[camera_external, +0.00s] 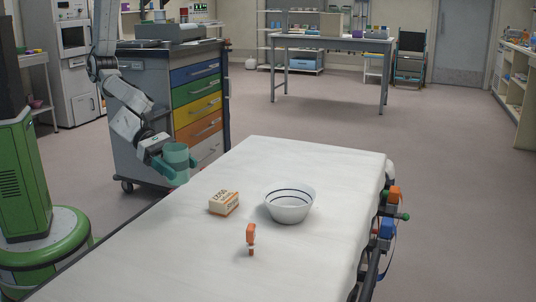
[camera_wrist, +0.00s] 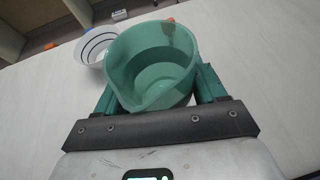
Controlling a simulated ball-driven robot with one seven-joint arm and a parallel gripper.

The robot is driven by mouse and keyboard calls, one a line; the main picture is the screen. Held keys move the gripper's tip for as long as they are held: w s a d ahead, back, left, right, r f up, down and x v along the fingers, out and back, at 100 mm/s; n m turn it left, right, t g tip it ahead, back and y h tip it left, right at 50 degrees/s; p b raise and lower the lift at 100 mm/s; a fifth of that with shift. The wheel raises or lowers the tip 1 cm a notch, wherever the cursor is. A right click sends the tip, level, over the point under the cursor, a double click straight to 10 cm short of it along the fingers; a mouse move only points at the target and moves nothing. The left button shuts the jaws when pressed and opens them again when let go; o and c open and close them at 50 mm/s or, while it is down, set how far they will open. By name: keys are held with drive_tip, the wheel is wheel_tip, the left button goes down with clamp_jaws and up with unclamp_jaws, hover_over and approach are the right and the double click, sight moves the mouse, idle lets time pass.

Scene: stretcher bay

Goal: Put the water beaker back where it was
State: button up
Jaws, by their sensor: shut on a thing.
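The water beaker is a green, see-through cup with a pouring lip. In the external view the beaker (camera_external: 177,157) is at the left edge of the white-covered stretcher (camera_external: 290,165), apparently held above it. My gripper (camera_external: 172,168) has its green fingers closed on the sides of the beaker. In the wrist view the beaker (camera_wrist: 152,65) sits between both fingers of my gripper (camera_wrist: 155,88), its open top toward the camera. I look into it; whether there is water inside I cannot tell.
A white bowl with dark rings (camera_external: 290,203), a small cream box with print (camera_external: 224,202) and an orange object (camera_external: 251,238) stand on the stretcher. A cart with coloured drawers (camera_external: 196,100) stands behind my arm. The stretcher's far and front areas are clear.

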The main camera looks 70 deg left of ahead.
drive_tip(key=shift+s+r, duration=0.25)
drive_tip(key=shift+s, duration=0.3)
drive_tip(key=shift+d, duration=0.3)
drive_tip(key=w+d+f+b, duration=0.2)
drive_tip(key=w+d+f, duration=0.2)
drive_tip(key=w+d+f+b, duration=0.3)
drive_tip(key=w+d+f, duration=0.2)
drive_tip(key=shift+d+f, duration=0.1)
drive_tip(key=shift+f, duration=0.2)
drive_tip(key=shift+w+d+f+b, duration=0.1)
drive_tip(key=shift+f+b, duration=0.45)
drive_tip(key=shift+f, duration=0.3)
drive_tip(key=shift+w+d+f+b, duration=0.1)
drive_tip(key=shift+f+b, duration=0.45)
drive_tip(key=shift+f, duration=0.25)
drive_tip(key=shift+a+f, duration=0.1)
drive_tip(key=o, duration=1.1)
drive_tip(key=shift+o, duration=0.2)
